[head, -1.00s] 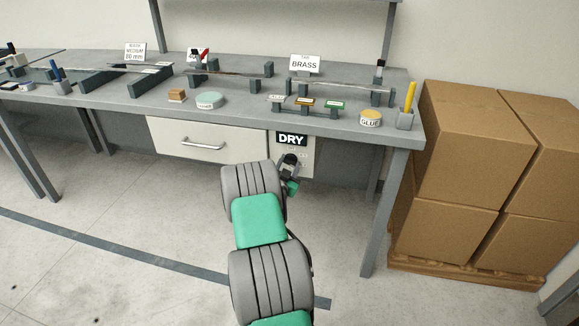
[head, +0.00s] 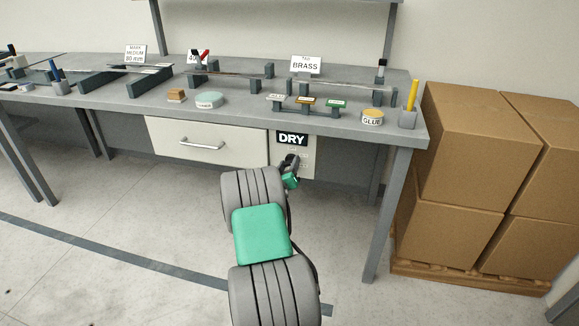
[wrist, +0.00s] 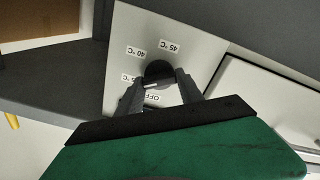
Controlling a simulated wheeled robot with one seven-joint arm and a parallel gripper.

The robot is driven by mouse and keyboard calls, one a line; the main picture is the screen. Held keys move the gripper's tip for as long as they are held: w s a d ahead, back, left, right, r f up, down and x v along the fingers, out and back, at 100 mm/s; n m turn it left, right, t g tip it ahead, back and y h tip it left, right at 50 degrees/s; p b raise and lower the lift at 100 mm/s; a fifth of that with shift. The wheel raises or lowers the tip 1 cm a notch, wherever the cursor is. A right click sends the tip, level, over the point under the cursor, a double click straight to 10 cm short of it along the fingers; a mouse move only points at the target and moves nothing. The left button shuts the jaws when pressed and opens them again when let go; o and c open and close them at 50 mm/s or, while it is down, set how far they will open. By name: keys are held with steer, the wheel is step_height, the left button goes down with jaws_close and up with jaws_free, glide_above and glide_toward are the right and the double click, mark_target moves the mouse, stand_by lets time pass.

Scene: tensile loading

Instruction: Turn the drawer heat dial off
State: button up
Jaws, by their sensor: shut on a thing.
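The heat dial (wrist: 158,70) is a dark round knob on a pale panel (wrist: 205,50) in the wrist view. Labels around it read 45 °C, 40 °C, a partly covered °C label (wrist: 131,78) and OFF (wrist: 153,98). A short white mark shows on the dial's lower side; I cannot tell exactly which label it points to. My gripper (wrist: 160,84) is shut on the dial, one finger on each side. In the head view my gripper (head: 291,161) is at the panel below the DRY sign (head: 292,139), and hides the dial.
A closed drawer (head: 225,142) with a bar handle is left of the panel. The grey bench top (head: 235,112) above holds samples, signs and a glue pot (head: 372,117). A bench leg (head: 385,220) and stacked cardboard boxes (head: 470,150) stand to the right.

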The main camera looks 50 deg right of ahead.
steer(key=n, duration=0.6)
steer(key=shift+w+a, duration=0.1)
steer(key=shift+w, duration=0.05)
steer(key=n+p, duration=0.1)
steer(key=n, duration=0.4)
steer(key=shift+n+p, duration=0.4)
steer(key=shift+f, duration=0.1)
steer(key=o, duration=1.2)
steer(key=shift+w, duration=0.1)
steer(key=shift+o, duration=0.9)
steer(key=v, duration=0.8)
